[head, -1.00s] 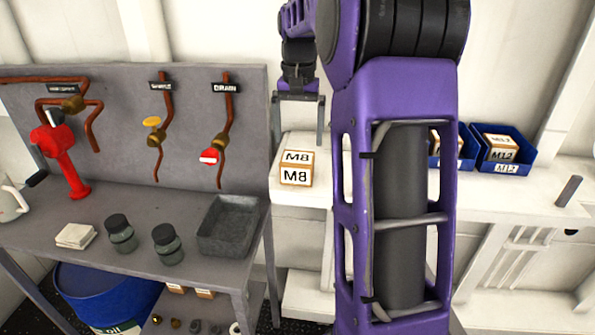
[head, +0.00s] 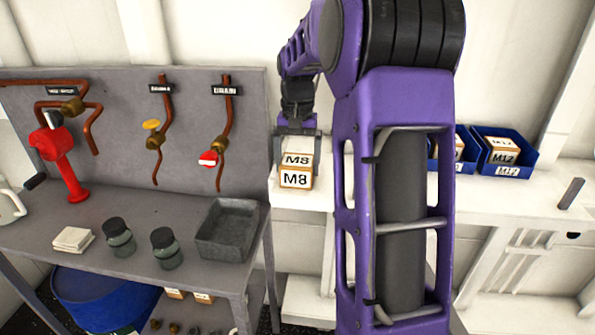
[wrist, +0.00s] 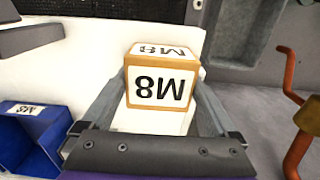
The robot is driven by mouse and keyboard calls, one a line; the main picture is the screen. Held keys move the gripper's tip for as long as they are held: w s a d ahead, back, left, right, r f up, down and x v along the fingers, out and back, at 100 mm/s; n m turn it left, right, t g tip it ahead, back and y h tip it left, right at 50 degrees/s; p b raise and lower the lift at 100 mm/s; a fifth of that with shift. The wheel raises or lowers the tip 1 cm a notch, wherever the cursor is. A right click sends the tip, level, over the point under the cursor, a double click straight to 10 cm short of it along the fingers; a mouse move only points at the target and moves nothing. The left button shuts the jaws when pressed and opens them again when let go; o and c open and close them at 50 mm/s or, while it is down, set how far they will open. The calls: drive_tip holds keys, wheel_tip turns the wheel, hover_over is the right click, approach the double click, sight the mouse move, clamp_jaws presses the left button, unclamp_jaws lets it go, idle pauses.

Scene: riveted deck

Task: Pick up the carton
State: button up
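The carton (head: 296,179) is a small box marked M8 with tan edges. It stands upright near the left end of the white bench (head: 470,205). My gripper (head: 297,160) is down at the carton from above and behind, with a finger on either side. In the wrist view the carton (wrist: 160,88) sits between the two grey fingers of my gripper (wrist: 163,92). The fingers look open, with at most narrow gaps beside the box. Whether either finger touches it I cannot tell.
Blue bins stand right of my arm, one (head: 522,166) holding an M12 carton. The grey workbench to the left carries a grey tray (head: 226,246), two dark-lidded jars (head: 166,249) and a red pump (head: 62,160). Copper pipes with valves run up its back panel.

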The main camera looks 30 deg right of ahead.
drive_tip(key=c, duration=0.9)
drive_tip(key=shift+r, duration=0.1)
drive_tip(key=shift+c, duration=0.3)
